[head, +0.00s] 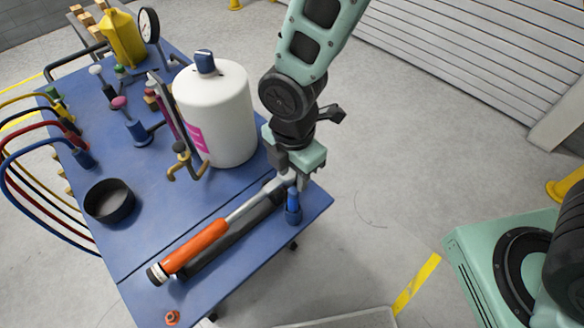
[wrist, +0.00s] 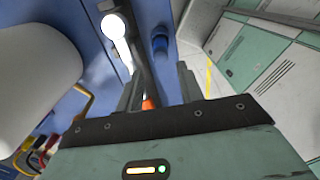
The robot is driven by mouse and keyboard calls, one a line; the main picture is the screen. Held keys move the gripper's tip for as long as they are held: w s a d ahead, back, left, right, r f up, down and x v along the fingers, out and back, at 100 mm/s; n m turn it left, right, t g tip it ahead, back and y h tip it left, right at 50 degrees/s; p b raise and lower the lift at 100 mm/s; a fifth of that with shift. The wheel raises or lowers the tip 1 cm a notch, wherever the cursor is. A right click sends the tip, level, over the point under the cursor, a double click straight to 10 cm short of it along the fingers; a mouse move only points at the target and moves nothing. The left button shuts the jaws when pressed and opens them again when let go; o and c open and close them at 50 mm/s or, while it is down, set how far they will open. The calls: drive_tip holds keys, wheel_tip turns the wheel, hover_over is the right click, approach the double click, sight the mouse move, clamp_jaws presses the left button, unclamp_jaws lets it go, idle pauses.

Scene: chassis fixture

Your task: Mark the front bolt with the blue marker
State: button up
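A blue marker (head: 292,200) stands upright in a small dark blue holder (head: 293,217) at the cart's right corner. In the wrist view a blue cylinder (wrist: 160,44), seemingly this marker in its holder, is beyond my fingertips and apart from them. My gripper (head: 288,180) is just above and left of the marker in the head view. In the wrist view its fingers (wrist: 158,88) are spread with nothing held between them. A small orange ring-like piece (head: 172,318) sits at the cart's near corner; I cannot tell whether it is the front bolt.
An orange-handled tool (head: 196,246) lies beside a dark bar on the blue cart (head: 147,222), its metal end under my gripper. A large white bottle (head: 222,120) stands close left of my arm. A black bowl (head: 109,202) and hoses are further left.

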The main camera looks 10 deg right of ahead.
sight(293, 191)
wheel_tip(293, 191, down, 8)
drive_tip(key=b, duration=0.5)
drive_tip(key=shift+f+b, duration=0.1)
drive_tip(key=shift+b, duration=0.25)
clamp_jaws()
drive_tip(key=shift+r+p, duration=3.25)
drive_tip(key=shift+r, duration=0.6)
drive_tip(key=shift+d+f, duration=0.1)
